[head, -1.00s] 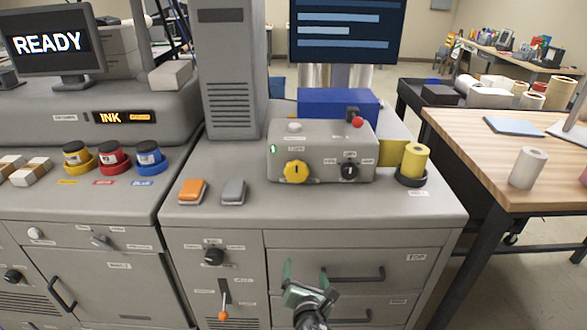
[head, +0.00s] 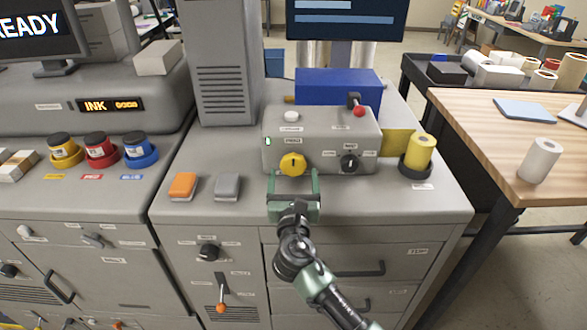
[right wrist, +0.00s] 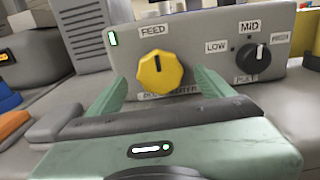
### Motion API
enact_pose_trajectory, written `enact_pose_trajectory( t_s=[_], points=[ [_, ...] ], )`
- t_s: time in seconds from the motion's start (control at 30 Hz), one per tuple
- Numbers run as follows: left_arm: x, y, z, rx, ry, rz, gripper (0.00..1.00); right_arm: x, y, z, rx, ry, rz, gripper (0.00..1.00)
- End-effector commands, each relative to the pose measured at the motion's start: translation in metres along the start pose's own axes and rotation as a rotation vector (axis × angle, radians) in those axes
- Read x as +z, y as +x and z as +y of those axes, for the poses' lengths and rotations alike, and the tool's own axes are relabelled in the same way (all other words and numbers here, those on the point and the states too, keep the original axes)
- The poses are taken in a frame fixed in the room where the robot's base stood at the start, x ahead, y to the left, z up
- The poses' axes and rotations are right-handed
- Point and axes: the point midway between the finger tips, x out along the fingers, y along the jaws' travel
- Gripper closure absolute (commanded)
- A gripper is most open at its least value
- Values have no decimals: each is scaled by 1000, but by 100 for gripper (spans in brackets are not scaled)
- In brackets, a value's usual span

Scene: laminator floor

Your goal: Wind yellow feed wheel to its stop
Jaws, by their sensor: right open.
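The yellow feed wheel (head: 292,164) is a knob on the front face of the grey control box (head: 365,130). In the right wrist view the yellow feed wheel (right wrist: 160,73) sits under a FEED label, with its dark pointer mark near the top. My right gripper (head: 293,176) is open just in front of the wheel. In the right wrist view its green fingers (right wrist: 160,88) stand to the left and right of the wheel, apart from it. A label below the wheel is partly hidden by the gripper. My left gripper is not in view.
A black selector knob (head: 350,162) is right of the wheel on the same box. A red-tipped lever (head: 358,109) stands above it. Orange (head: 183,186) and grey (head: 228,186) pads lie to the left. A yellow roll (head: 420,152) stands at right.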

Motion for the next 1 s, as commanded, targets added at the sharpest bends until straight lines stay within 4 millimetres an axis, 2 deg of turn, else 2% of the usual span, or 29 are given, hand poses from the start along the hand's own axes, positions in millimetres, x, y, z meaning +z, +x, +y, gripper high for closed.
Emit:
enact_pose_trajectory(
  t_s=[0.1, 0.2, 0.5, 0.57, 0.73, 1.0],
  points=[
    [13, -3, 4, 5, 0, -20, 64, 1, 15, 0, 0, -1, -1, 18],
    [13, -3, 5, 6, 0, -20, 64, 0, 21, 0, 0, -1, 0, 18],
    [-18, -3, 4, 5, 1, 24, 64, 0, 24, 0, 0, 1, 0, 18],
    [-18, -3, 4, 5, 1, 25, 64, 0, 24, 0, 0, 1, 0, 32],
    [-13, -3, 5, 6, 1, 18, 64, 0, 24, 0, 0, 1, 1, 79],
    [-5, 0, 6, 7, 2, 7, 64, -2, 24, 0, 0, 30, 1, 80]
  ],
)
